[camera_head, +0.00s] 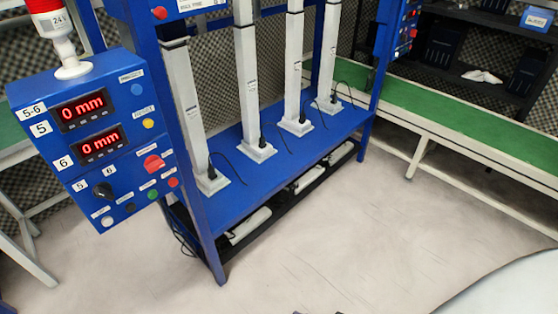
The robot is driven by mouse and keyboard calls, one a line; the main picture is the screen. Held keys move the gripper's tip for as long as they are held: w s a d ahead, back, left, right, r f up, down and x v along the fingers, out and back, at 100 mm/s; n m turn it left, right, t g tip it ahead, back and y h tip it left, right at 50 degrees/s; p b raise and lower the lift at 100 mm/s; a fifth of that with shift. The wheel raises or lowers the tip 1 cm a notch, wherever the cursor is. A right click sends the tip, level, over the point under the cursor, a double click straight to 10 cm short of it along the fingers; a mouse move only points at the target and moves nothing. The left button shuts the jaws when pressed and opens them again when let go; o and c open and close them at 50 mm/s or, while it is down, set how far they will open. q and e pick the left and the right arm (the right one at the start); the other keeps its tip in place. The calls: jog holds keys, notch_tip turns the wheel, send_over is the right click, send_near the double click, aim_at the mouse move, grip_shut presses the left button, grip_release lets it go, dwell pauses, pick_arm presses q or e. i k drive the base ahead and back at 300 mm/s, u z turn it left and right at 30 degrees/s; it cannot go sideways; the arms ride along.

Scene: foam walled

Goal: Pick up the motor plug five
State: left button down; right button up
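Several grey-white upright columns stand on square feet on a blue bench (245,190). Each has a small black plug with a thin dark cable at its foot. The nearest plug (211,172) is at the left column, beside the control box labelled 5-6. Another plug (262,143) is at the second column, a third plug (302,118) at the third, and a further plug (333,98) at the far right column. No readable label shows which plug is five. Neither gripper can be made out; only tiny dark bits show at the bottom edge.
The blue control box (130,90) with two displays reading 0 mm juts out at the left, under a red-and-white lamp (55,25). A blue frame post (190,150) stands before the bench. A green conveyor (470,130) runs along the right. The floor in front is clear.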

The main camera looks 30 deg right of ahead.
aim_at(211, 170)
jog(key=z, duration=1.6)
jog(key=i, duration=2.4)
jog(key=u, duration=3.45)
jog(key=i, duration=0.45)
jog(key=z, duration=0.05)
